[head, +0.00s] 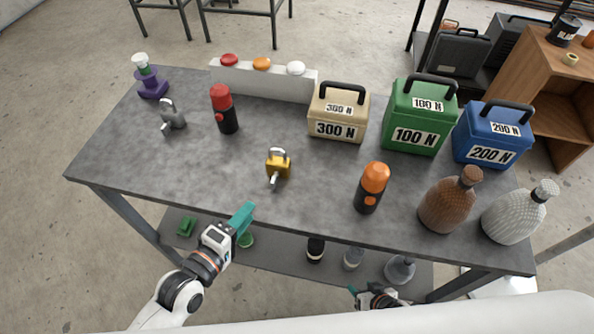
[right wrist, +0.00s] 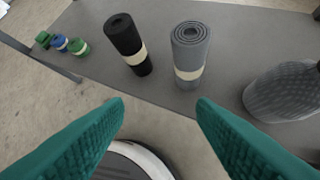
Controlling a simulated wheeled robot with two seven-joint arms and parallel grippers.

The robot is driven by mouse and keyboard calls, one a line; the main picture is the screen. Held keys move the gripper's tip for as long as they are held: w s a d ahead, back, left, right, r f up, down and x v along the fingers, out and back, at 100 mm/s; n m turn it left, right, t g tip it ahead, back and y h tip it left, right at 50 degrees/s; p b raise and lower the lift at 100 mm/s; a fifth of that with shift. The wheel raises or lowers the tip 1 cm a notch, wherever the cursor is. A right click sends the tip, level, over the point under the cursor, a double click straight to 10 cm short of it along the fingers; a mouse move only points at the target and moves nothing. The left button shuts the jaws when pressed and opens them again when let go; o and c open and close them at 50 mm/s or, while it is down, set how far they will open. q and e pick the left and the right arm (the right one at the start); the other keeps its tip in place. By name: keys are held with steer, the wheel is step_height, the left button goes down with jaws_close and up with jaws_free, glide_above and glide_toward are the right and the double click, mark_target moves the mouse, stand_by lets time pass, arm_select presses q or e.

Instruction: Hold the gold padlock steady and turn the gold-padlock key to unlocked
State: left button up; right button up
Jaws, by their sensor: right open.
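The gold padlock (head: 278,163) stands on the grey table near its middle, shackle up. A small silver key (head: 274,181) sticks out at its lower front; its exact turn is too small to read. My left gripper (head: 243,218) is at the table's front edge, to the left of and nearer than the padlock, apart from it. Its teal fingers look close together, and whether they are shut is unclear. My right gripper (head: 368,293) is low in front of the table, far from the padlock. In the right wrist view its teal fingers (right wrist: 160,105) are spread apart and empty.
A grey padlock (head: 173,116) and a red-capped bottle (head: 224,110) stand left. An orange-capped bottle (head: 371,188) stands right of the gold padlock. Beige (head: 338,113), green (head: 416,118) and blue (head: 491,136) weights stand behind.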

steer(key=w+a+r+t+y, duration=0.25)
steer(key=w+a+r, duration=0.25)
steer(key=r, duration=0.3)
steer(key=s+a+r+m+y, duration=0.1)
steer(key=s+a+r+y, duration=0.2)
steer(key=r, duration=0.5)
steer(key=a+r+m+g+y, duration=0.1)
steer(key=a+r+y, duration=0.35)
steer(key=r, duration=0.45)
steer(key=s+a+r+m+y, duration=0.1)
steer(key=s+a+r+y, duration=0.1)
steer(key=a+r, duration=0.45)
steer(key=n+t+h, duration=0.4)
steer(key=n+t, duration=0.1)
steer(key=n, duration=0.5)
glide_toward(276, 159)
steer(key=shift+w+a+r, duration=0.7)
steer(key=shift+a+r, duration=0.15)
steer(key=shift+w+a, duration=0.1)
steer(key=shift+w, duration=0.5)
steer(key=x, duration=0.6)
steer(key=shift+w+a, duration=0.25)
